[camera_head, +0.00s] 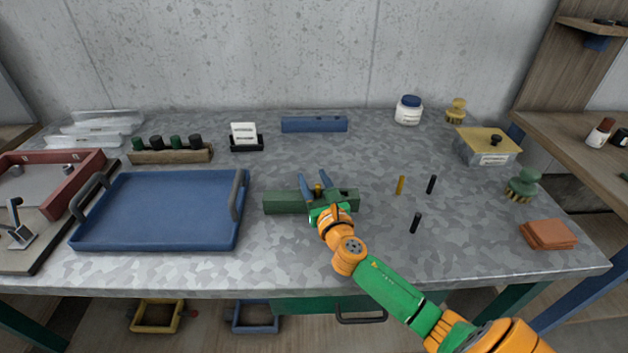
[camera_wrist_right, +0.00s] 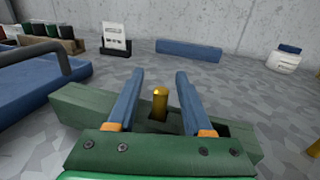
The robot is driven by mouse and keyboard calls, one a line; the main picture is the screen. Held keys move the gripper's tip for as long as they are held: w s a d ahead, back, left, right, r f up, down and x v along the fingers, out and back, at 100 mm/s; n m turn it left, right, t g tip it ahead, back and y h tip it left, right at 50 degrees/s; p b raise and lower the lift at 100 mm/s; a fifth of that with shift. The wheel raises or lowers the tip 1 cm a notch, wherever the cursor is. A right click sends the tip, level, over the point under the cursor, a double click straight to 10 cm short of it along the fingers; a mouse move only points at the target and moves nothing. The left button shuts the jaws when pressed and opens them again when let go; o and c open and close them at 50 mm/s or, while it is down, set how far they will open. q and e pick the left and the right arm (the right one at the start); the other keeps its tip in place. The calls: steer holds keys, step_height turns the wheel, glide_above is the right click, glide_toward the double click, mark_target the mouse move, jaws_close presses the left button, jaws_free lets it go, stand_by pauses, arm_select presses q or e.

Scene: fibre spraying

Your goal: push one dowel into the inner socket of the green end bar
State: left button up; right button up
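The green end bar (camera_head: 284,203) lies on the grey table, and it also fills the lower part of the right wrist view (camera_wrist_right: 82,107). A brass dowel (camera_wrist_right: 160,102) stands upright in a dark socket in the bar's top; its upper part is exposed. A second dark socket (camera_wrist_right: 222,130) shows further right in the bar. My right gripper (camera_head: 316,179) is over the bar, its blue fingers on either side of the dowel with a visible gap at each side. It is open. Another brass dowel (camera_head: 400,185) stands on the table to the right. My left gripper is out of view.
Two black dowels (camera_head: 431,184) (camera_head: 415,222) stand near the loose brass one. A blue tray (camera_head: 160,210) is left of the bar. A blue bar (camera_head: 314,124) lies behind. A lidded box (camera_head: 487,148), green brush (camera_head: 522,184) and orange pads (camera_head: 548,234) are at right.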

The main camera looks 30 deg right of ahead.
mark_target(319, 192)
steer(key=v, duration=0.6)
steer(key=shift+s+a, duration=0.15)
steer(key=shift+s, duration=0.35)
steer(key=shift+r, duration=0.15)
